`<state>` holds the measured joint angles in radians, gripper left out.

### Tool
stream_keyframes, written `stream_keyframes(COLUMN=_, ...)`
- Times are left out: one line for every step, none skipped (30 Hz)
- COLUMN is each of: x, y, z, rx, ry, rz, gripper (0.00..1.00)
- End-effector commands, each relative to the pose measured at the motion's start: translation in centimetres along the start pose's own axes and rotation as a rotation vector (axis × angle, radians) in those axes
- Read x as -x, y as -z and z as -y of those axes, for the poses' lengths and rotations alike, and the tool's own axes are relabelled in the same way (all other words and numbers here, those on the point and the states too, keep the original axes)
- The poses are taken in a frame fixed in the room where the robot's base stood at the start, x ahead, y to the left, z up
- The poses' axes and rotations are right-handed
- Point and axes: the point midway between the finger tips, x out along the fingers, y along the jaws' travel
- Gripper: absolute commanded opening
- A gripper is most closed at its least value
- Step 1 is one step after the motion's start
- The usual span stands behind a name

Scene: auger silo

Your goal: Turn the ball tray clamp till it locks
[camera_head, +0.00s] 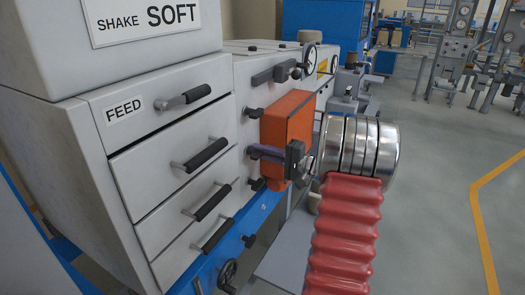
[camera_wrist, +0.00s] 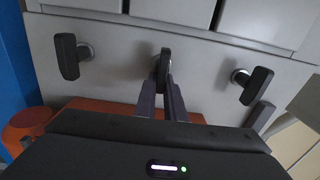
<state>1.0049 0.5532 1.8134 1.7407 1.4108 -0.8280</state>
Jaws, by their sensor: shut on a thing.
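My gripper (camera_head: 256,151) reaches to the grey side panel of the machine. In the wrist view, its two purple fingers (camera_wrist: 164,88) are shut on the middle black clamp (camera_wrist: 164,60). This clamp stands about upright in the picture, seen nearly edge-on, and the fingertips hide its lower part. No label shows beside it, so I cannot confirm by name that it is the ball tray clamp. In the head view my gripper covers it. Whether it is locked cannot be told.
Similar black clamps sit at the left (camera_wrist: 68,56) and right (camera_wrist: 256,86) of the held one. Drawers with black handles, the top one labelled FEED (camera_head: 123,106), are left of my arm. A black handwheel (camera_head: 227,275) is below. Open floor (camera_head: 440,190) lies to the right.

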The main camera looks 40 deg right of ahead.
Motion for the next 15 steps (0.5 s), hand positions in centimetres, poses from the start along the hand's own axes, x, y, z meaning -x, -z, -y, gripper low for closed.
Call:
stream_keyframes(x=-0.25, y=-0.76, z=-0.64, rx=-0.02, ry=-0.007, rz=0.019, gripper=0.0)
stream_keyframes(x=-0.27, y=-0.78, z=-0.64, rx=-0.027, ry=-0.007, rz=0.019, gripper=0.0)
stream_keyframes(x=-0.29, y=-0.8, z=-0.64, rx=-0.033, ry=-0.007, rz=0.02, gripper=0.0)
stream_keyframes(x=-0.3, y=-0.82, z=-0.64, rx=-0.036, ry=-0.007, rz=0.02, gripper=0.0)
stream_keyframes(x=-0.32, y=-0.84, z=-0.63, rx=-0.039, ry=-0.006, rz=0.021, gripper=0.0)
stream_keyframes(x=-0.34, y=-0.86, z=-0.63, rx=-0.041, ry=-0.006, rz=0.021, gripper=0.0)
stream_keyframes(x=-0.36, y=-0.87, z=-0.62, rx=-0.042, ry=-0.006, rz=0.022, gripper=0.0)
stream_keyframes(x=-0.37, y=-0.89, z=-0.61, rx=-0.043, ry=-0.006, rz=0.022, gripper=0.0)
stream_keyframes(x=-0.39, y=-0.91, z=-0.61, rx=-0.043, ry=-0.006, rz=0.023, gripper=0.0)
stream_keyframes(x=-0.4, y=-0.92, z=-0.6, rx=-0.043, ry=-0.005, rz=0.023, gripper=0.0)
stream_keyframes(x=-0.42, y=-0.94, z=-0.59, rx=-0.043, ry=-0.005, rz=0.024, gripper=0.0)
stream_keyframes(x=-0.44, y=-0.96, z=-0.58, rx=-0.043, ry=-0.005, rz=0.024, gripper=0.0)
stream_keyframes(x=-0.45, y=-0.97, z=-0.57, rx=-0.043, ry=-0.005, rz=0.025, gripper=0.0)
stream_keyframes(x=-0.46, y=-0.98, z=-0.57, rx=-0.043, ry=-0.005, rz=0.025, gripper=0.0)
stream_keyframes(x=-0.46, y=-0.98, z=-0.56, rx=-0.043, ry=-0.005, rz=0.025, gripper=0.0)
